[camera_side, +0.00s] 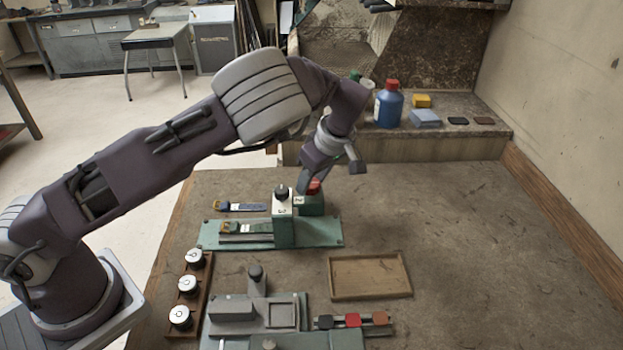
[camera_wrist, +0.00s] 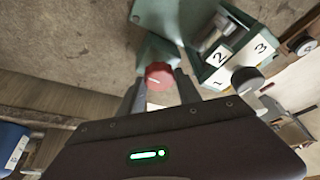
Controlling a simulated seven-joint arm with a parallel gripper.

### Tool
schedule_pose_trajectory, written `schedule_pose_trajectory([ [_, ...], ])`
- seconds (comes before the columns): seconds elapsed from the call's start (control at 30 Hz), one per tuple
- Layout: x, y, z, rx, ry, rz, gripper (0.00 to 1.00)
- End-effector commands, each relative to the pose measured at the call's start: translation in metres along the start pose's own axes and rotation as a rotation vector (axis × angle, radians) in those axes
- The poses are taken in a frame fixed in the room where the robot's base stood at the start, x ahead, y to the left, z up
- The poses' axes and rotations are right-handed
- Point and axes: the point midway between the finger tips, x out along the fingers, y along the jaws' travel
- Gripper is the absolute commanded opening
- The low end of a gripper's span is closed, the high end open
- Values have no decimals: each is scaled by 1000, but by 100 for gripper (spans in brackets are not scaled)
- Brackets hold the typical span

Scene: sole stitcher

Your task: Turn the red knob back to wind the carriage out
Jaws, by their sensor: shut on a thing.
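The red knob (camera_side: 314,187) sits at the back of a green machine (camera_side: 326,240) on the bench. In the wrist view the red knob (camera_wrist: 159,75) lies between the two fingers of my gripper (camera_wrist: 160,88), with a pale mark on its face. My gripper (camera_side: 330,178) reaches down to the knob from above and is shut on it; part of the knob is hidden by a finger. A small carriage-like block (camera_side: 231,227) lies at the left of the machine's base; I cannot tell its exact travel. A black knob (camera_side: 282,191) stands on the white-labelled housing.
A rack of white round dials (camera_side: 187,284), an empty wooden tray (camera_side: 370,277) and another fixture (camera_side: 255,310) stand in front. A blue bottle (camera_side: 389,106) stands on the back ledge. The bench's right side is clear.

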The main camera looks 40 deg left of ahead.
Motion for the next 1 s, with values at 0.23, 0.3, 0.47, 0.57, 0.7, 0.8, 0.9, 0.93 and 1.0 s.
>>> schedule_pose_trajectory([
  [0.23, 2, 1, 2, -213, -2, -93, 0],
  [0.3, 2, 1, 1, -274, -3, -119, 0],
  [0.47, 3, 2, 1, -414, -3, -179, 0],
  [0.57, 3, 3, 1, -503, -3, -215, 0],
  [0.7, 3, 3, 0, -625, -3, -266, 0],
  [0.8, 3, 4, 0, -714, -3, -303, 0],
  [0.9, 3, 4, 0, -801, -4, -339, 0],
  [0.93, 3, 4, 0, -828, -4, -351, 0],
  [1.0, 3, 4, -1, -889, -3, -376, 0],
])
